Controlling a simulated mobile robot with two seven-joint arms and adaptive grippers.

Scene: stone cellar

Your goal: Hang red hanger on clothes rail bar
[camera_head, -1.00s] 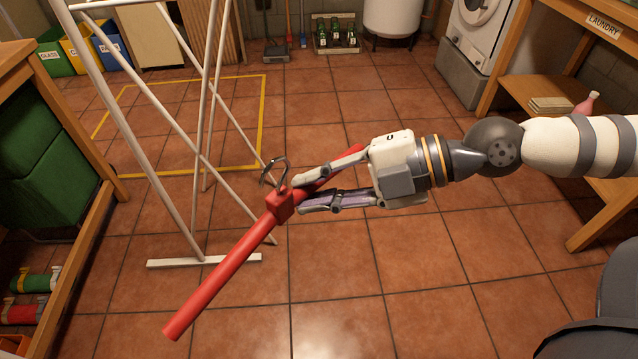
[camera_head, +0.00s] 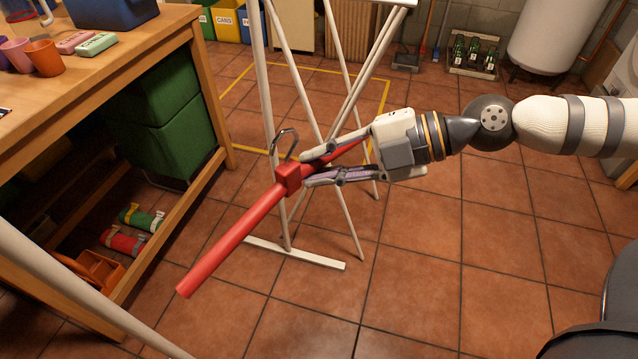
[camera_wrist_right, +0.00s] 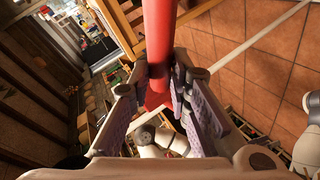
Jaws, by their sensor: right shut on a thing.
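The red hanger (camera_head: 236,241) is a thick red bar with a block at its middle and a dark metal hook on top. My right gripper (camera_head: 304,170) is shut on the block, and the hook points up. In the right wrist view the red hanger (camera_wrist_right: 159,40) runs up from between my fingers (camera_wrist_right: 160,85). The clothes rail (camera_head: 268,90) is a white frame of slanted poles behind the hanger, with a white foot on the floor. The hook is not on any bar; the rail's top bar is mostly out of view. My left gripper is not in view.
A wooden workbench (camera_head: 150,40) with cups stands at the left, with green bins (camera_head: 170,115) and rolls on its lower shelf. A white pole (camera_head: 80,285) crosses the lower left corner.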

